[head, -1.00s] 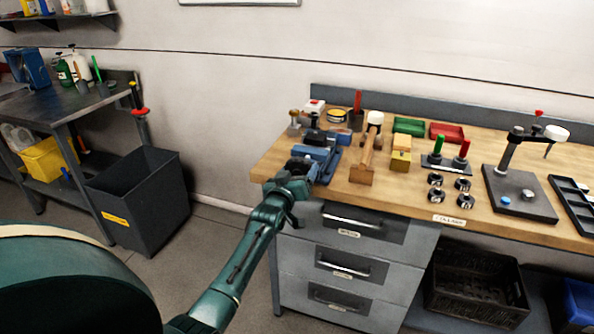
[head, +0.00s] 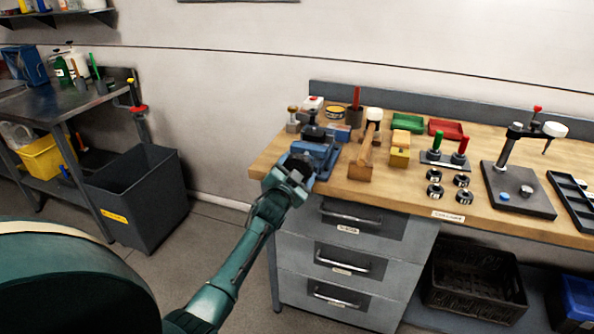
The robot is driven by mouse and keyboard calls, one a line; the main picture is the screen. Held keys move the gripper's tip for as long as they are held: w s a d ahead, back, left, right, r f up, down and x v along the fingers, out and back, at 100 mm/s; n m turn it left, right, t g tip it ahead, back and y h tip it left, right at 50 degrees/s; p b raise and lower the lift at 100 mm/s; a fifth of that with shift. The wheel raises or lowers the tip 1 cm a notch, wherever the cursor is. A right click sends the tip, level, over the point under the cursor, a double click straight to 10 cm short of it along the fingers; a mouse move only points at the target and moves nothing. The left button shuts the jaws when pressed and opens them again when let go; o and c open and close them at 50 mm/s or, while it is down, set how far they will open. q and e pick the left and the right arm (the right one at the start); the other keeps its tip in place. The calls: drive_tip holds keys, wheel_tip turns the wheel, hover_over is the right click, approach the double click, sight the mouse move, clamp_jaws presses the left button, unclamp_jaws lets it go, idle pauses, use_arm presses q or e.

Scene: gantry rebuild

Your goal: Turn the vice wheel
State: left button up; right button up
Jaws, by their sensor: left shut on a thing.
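The blue vice (head: 322,152) stands at the left end of the wooden workbench. Its dark wheel (head: 299,161) is at the vice's near left side, mostly hidden by my left gripper. My left gripper (head: 294,173) is at the bench's left edge, shut on the vice wheel. The fingertips are small and partly hidden, so the exact grip on the rim cannot be made out. My right gripper is not in view.
A wooden block with a mallet (head: 361,171) stands just right of the vice. Small parts (head: 294,120) stand behind it. The bench drawers (head: 345,263) are below. A dark grey bin (head: 146,205) stands on the floor to the left.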

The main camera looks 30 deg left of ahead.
use_arm(q)
drive_tip(key=m+b, duration=0.1)
drive_tip(key=m, duration=0.5)
drive_tip(key=m+b, duration=0.1)
drive_tip(key=m, duration=0.5)
drive_tip(key=shift+m, duration=0.4)
drive_tip(key=m, duration=0.6)
drive_tip(key=shift+a, duration=0.1)
drive_tip(key=m+p, duration=0.1)
drive_tip(key=m, duration=0.5)
drive_tip(key=o, duration=0.6)
drive_tip(key=shift+w, duration=0.1)
drive_tip(key=o, duration=0.4)
drive_tip(key=shift+f, duration=0.25)
